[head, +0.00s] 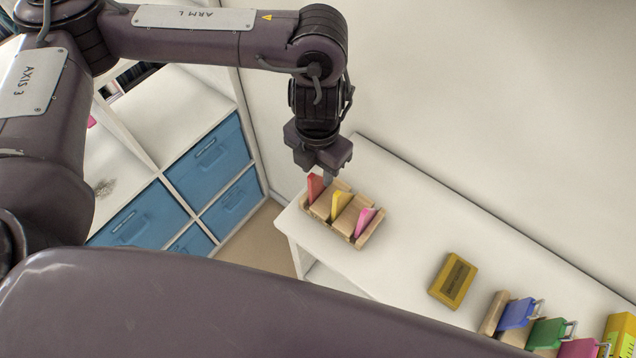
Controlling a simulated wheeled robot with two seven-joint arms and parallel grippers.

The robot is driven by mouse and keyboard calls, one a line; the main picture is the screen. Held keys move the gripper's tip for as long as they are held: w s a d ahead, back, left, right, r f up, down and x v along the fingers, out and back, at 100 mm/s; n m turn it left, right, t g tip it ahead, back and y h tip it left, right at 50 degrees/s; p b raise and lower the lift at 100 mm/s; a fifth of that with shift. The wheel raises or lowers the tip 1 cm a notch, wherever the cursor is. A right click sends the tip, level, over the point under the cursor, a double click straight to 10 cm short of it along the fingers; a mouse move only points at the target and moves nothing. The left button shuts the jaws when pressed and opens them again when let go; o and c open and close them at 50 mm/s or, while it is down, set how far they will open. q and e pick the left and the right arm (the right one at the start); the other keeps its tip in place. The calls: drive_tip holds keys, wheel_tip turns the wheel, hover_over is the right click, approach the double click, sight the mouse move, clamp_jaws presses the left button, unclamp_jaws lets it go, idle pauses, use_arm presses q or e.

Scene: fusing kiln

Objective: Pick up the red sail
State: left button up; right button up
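The red sail (315,187) is a thin upright piece at the left end of a wooden rack (371,232). A yellow sail (340,203) and a pink sail (365,220) stand in the same rack to its right. My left gripper (324,178) points down right at the red sail's top. One finger shows beside the sail; the other is hidden, so I cannot tell whether the fingers are apart or touch the sail. The sail still sits in the rack. My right gripper is out of view.
The rack stands on a white table (400,256) against a pale wall. A yellow box (453,280) lies to the right. Blue, green and pink clipped pieces (517,313) stand near the lower right. Blue drawers (208,160) fill a shelf at left.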

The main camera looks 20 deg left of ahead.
sight(317, 179)
use_arm(q)
drive_tip(key=f, duration=0.4)
drive_tip(key=shift+w+a+f, duration=0.1)
drive_tip(key=shift+w+f, duration=0.1)
drive_tip(key=shift+f, duration=0.2)
clamp_jaws()
